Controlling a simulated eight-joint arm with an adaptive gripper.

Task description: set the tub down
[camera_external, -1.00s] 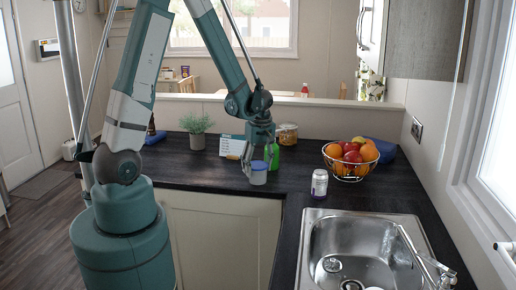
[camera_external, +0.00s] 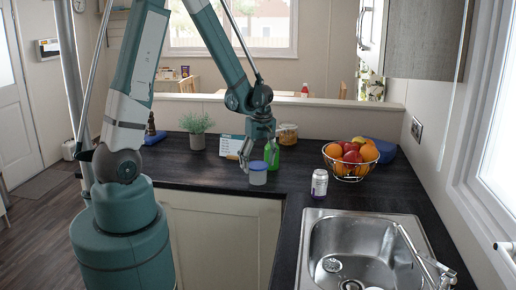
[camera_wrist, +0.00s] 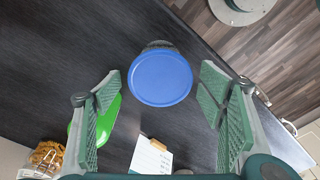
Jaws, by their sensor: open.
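The tub (camera_external: 258,173) is a small pale cup with a blue lid. It stands upright on the dark worktop near its front edge. In the wrist view its round blue lid (camera_wrist: 160,78) lies just beyond my fingertips, in line with the gap between them. My gripper (camera_external: 256,153) is open and empty, its fingers pointing down just above and behind the tub. In the wrist view the two green finger pads of my gripper (camera_wrist: 160,82) are wide apart, and neither visibly touches the lid.
A white card (camera_external: 231,146), a jar (camera_external: 287,133) and a potted plant (camera_external: 197,129) stand further back. A can (camera_external: 319,184), a fruit bowl (camera_external: 350,170) and the sink (camera_external: 308,235) are at right. The worktop left of the tub is clear.

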